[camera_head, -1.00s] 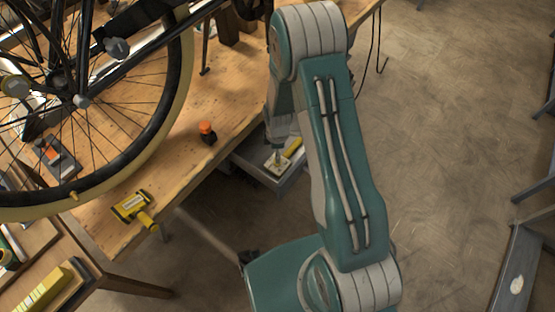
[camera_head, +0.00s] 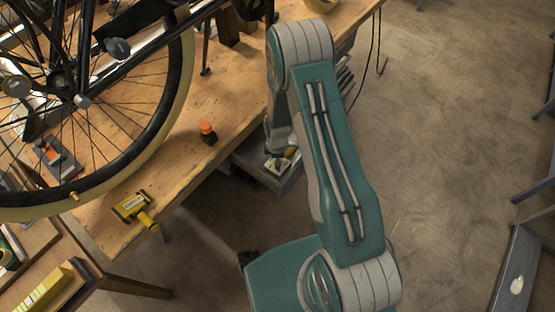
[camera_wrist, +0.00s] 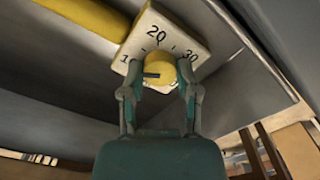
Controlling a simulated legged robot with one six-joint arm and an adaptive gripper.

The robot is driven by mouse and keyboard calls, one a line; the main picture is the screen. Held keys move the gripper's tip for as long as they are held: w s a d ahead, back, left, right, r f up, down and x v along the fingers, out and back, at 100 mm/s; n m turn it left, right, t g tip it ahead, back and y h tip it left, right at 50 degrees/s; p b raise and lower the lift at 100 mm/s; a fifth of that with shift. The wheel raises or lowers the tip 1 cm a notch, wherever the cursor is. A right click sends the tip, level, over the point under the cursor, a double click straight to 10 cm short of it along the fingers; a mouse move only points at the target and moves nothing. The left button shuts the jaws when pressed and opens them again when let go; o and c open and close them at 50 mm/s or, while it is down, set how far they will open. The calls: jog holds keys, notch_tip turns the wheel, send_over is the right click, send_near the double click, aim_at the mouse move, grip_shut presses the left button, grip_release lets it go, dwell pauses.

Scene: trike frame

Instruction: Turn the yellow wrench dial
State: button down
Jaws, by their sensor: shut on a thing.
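The yellow dial knob (camera_wrist: 159,70) sits on a white plate (camera_wrist: 186,42) marked with numbers such as 20 and 30, in the wrist view. A dark pointer mark on the knob lies toward the left, near the lower number. My gripper (camera_wrist: 160,88) has its two fingers closed on either side of the knob. In the head view the white plate (camera_head: 277,165) shows by the grey drawer below the bench, and my gripper is mostly hidden by my arm there. A yellow cylinder (camera_wrist: 88,14), apparently the wrench's handle, runs left from the plate.
The wooden bench (camera_head: 222,97) carries a bicycle wheel (camera_head: 150,130), an orange-capped bottle (camera_head: 208,132) and a yellow-black tool (camera_head: 132,206). The grey drawer (camera_head: 268,174) surrounds the dial's spot. Open floor (camera_head: 440,120) lies to the right.

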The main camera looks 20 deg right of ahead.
jog(key=shift+m, duration=0.3)
jog(key=m, duration=0.5)
jog(key=shift+s+f, duration=0.1)
jog(key=m, duration=0.6)
jog(key=shift+m, duration=0.4)
jog(key=m, duration=0.5)
jog(key=shift+s, duration=0.1)
jog(key=m, duration=0.6)
jog(key=shift+m, duration=0.3)
jog(key=shift+c, duration=1.7)
grip_release()
jog(key=shift+t, duration=0.3)
